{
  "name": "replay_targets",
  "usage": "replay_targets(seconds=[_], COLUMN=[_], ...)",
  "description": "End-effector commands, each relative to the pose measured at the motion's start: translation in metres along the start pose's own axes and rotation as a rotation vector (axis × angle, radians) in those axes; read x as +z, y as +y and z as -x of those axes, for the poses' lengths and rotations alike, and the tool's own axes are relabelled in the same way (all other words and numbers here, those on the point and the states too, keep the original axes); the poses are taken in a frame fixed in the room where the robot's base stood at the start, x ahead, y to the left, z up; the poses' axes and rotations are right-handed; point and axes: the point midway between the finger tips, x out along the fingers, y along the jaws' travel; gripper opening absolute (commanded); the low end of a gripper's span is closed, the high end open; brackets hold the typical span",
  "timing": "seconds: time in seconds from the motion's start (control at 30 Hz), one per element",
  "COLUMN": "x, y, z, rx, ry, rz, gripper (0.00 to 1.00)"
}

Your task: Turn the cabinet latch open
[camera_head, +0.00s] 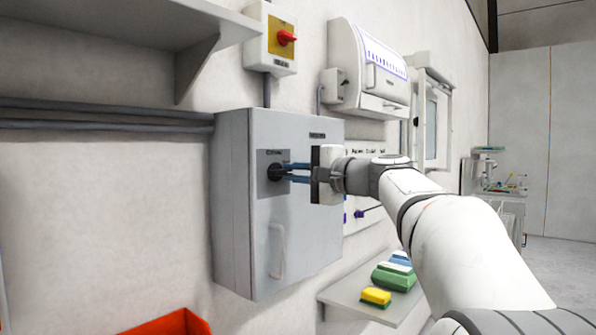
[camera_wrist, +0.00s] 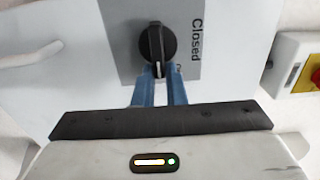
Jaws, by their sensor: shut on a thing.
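A grey wall cabinet (camera_head: 235,200) has a black round latch knob (camera_head: 276,172) on a darker grey plate (camera_head: 272,157). In the wrist view the latch knob (camera_wrist: 157,42) has a raised bar with a pale line pointing at my gripper, and the plate (camera_wrist: 190,20) reads "Closed". My gripper (camera_head: 283,172) reaches the latch from the right, with its blue fingers close together. In the wrist view the gripper (camera_wrist: 160,74) is shut on the lower end of the knob's bar, partly hiding it.
A cabinet handle (camera_head: 277,250) sits below the latch. An orange bin (camera_head: 170,325) is lower left.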

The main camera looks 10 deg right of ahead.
Motion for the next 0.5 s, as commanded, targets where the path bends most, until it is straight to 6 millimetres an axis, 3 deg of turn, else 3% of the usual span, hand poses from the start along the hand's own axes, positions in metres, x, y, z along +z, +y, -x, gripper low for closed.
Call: replay_targets(seconds=[0.43,0.47,0.5], x=[0.0006,0.0006,0.0006], y=[0.0021,0.0021,0.0020], z=[-0.0012,-0.0012,-0.0012], rx=[0.003,0.003,0.002], ry=[-0.003,-0.003,-0.003], rz=[-0.011,-0.011,-0.011], gripper=[0.00,0.13,0.17])
